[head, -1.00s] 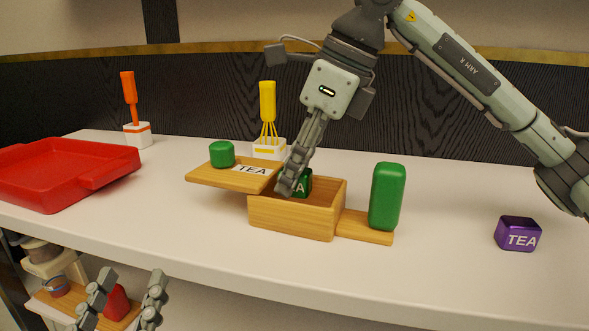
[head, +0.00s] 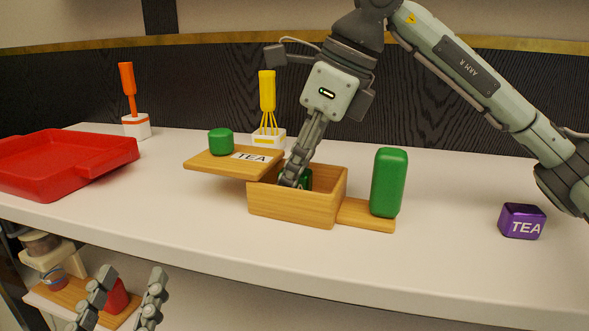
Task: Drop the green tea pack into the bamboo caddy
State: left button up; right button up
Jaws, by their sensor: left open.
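The bamboo caddy (head: 290,209) stands open-topped in the middle of the white counter. Its lid (head: 220,165), marked TEA with a green knob, sits at its left rim, offset from the opening. My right gripper (head: 293,178) reaches down into the caddy from above, shut on the green tea pack (head: 308,178). The pack is mostly hidden behind the fingers and the caddy wall; I cannot tell whether it touches the floor. My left gripper (head: 122,307) is open and empty at the bottom left, below the counter's front edge.
A tall green block (head: 389,182) stands on a wooden base right of the caddy. A purple tea pack (head: 522,221) lies farther right. A red tray (head: 60,165), an orange utensil (head: 128,90) and a yellow whisk (head: 267,92) stand left and behind. The front counter is clear.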

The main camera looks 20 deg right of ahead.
jog(key=shift+f+b, duration=0.3)
jog(key=shift+f, duration=0.2)
jog(key=o, duration=1)
jog(key=shift+r, duration=0.1)
jog(key=v, duration=1.2)
jog(key=shift+a, duration=0.1)
